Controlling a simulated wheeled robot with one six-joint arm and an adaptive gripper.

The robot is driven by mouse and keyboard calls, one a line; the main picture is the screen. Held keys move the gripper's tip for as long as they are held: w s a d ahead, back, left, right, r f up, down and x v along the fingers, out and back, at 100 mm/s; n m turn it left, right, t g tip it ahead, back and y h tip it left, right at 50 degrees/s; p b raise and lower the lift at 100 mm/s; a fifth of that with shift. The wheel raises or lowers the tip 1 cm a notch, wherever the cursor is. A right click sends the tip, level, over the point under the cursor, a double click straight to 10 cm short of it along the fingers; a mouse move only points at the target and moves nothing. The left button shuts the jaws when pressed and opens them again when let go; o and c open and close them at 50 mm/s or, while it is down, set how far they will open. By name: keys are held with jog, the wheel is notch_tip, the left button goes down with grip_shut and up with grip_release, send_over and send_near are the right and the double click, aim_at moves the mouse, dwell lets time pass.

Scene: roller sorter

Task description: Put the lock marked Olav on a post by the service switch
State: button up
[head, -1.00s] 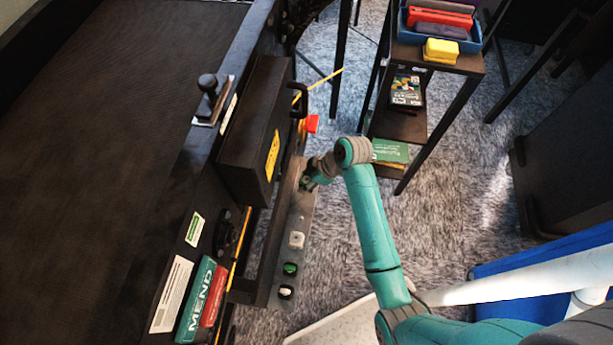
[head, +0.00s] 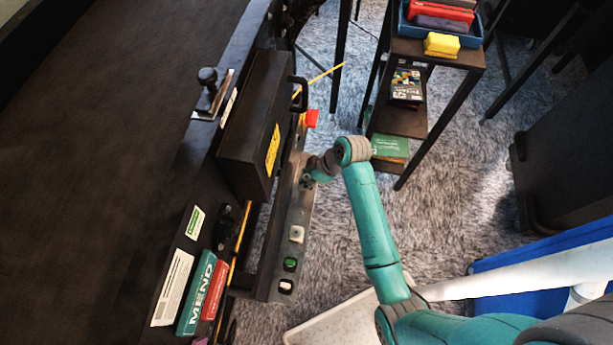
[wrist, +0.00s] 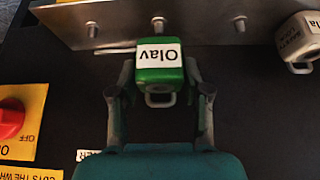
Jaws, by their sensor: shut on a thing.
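The green lock with a white label reading Olav (wrist: 160,62) is between the two fingers of my gripper (wrist: 160,98) in the wrist view. My gripper is shut on it. The lock overlaps the near edge of a metal plate (wrist: 200,30) with bare posts, one to the left (wrist: 92,28) and one to the right (wrist: 240,23). I cannot tell whether it touches a post. The red service switch (wrist: 11,120) sits on a yellow plate at the left. In the head view my gripper (head: 307,180) is at the metal strip (head: 280,240); the held lock is not discernible there.
A whitish lock (wrist: 297,43) hangs at the plate's right. In the head view, a white lock (head: 297,234), a green one (head: 290,264) and a pale one (head: 286,286) sit along the strip. A black box (head: 245,150) stands left of my gripper; a shelf (head: 400,123) stands right.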

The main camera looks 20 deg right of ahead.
jog(key=shift+f, duration=1.6)
dwell(0.6)
jog(key=o, duration=1.3)
jog(key=v, duration=1.2)
